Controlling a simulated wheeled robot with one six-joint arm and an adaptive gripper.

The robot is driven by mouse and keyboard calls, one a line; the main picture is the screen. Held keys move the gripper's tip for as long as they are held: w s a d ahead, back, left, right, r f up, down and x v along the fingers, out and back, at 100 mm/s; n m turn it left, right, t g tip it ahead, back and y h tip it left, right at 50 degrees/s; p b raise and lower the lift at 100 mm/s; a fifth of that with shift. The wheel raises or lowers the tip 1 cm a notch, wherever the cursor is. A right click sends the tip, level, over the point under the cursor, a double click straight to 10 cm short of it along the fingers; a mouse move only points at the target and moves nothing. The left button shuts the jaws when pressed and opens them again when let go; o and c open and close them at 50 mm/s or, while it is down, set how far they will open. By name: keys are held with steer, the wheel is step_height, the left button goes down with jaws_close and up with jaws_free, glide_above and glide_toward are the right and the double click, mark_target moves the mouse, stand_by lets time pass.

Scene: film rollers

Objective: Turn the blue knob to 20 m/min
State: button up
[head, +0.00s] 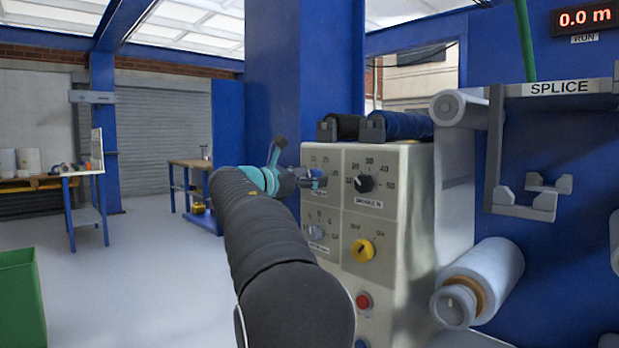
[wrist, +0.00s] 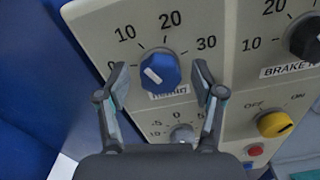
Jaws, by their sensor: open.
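The blue knob (wrist: 158,68) is on a pale control panel, with a dial marked 0, 10, 20 and 30 around it. Its white mark shows at the lower left of its face; I cannot tell the exact reading. My gripper (wrist: 160,67) is open in the wrist view, with one finger on each side of the knob and a gap to each. In the head view my gripper (head: 299,178) is at the panel's upper left, and the blue knob (head: 319,179) is partly covered by it. The label under the knob is partly hidden.
A black brake knob (head: 364,184) is right of the blue one. A grey knob (wrist: 182,134) with a scale around zero is below. A yellow switch (head: 363,250) and a red button (head: 363,300) are lower on the panel. Film rolls are at the right.

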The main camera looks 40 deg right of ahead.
steer(key=c, duration=1.1)
steer(key=shift+a, duration=0.1)
steer(key=shift+c, duration=0.2)
steer(key=shift+m, duration=0.4)
steer(key=m+b, duration=0.3)
steer(key=m, duration=0.6)
steer(key=shift+d, duration=0.2)
steer(key=shift+s, duration=0.1)
